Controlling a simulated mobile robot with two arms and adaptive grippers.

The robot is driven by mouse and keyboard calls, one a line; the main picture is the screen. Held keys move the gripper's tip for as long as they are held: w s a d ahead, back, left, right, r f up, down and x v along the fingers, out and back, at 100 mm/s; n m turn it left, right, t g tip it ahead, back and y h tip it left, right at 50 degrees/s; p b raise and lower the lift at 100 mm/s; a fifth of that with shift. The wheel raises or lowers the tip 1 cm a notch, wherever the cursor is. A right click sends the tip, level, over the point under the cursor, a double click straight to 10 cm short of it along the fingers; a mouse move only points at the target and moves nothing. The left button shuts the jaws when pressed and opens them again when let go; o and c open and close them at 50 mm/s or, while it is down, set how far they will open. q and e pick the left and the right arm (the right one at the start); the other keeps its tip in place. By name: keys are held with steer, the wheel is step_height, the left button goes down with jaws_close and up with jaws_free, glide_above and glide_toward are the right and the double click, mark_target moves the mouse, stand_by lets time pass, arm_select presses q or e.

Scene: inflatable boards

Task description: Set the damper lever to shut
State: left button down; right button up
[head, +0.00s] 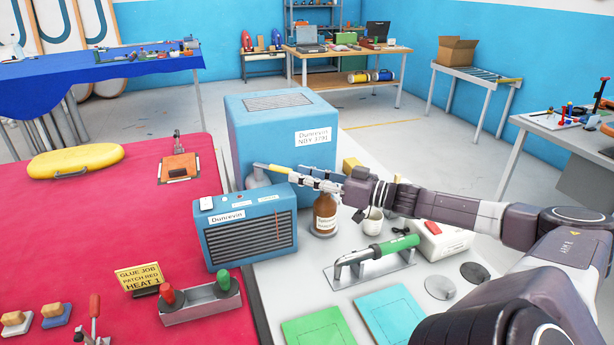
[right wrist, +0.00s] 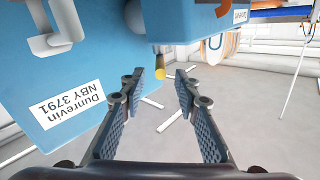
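The big blue machine (head: 270,130), labelled "Dunrevin NBY 3791", stands on the bench. A short lever with a yellow end (head: 272,168), which looks like the damper lever, sticks out at its front above a grey fitting (head: 257,177). My right gripper (head: 296,178) is at the lever's right end. The machine (right wrist: 100,75) fills the upper left there. My left gripper is out of view.
A smaller blue grilled unit (head: 247,230) stands in front of the machine. A brown bottle (head: 325,212), a white cup (head: 372,222) and a green-handled tool (head: 385,247) on a stand sit below my right arm.

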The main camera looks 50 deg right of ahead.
steer(key=shift+s+d, duration=0.1)
steer(key=shift+s, duration=0.25)
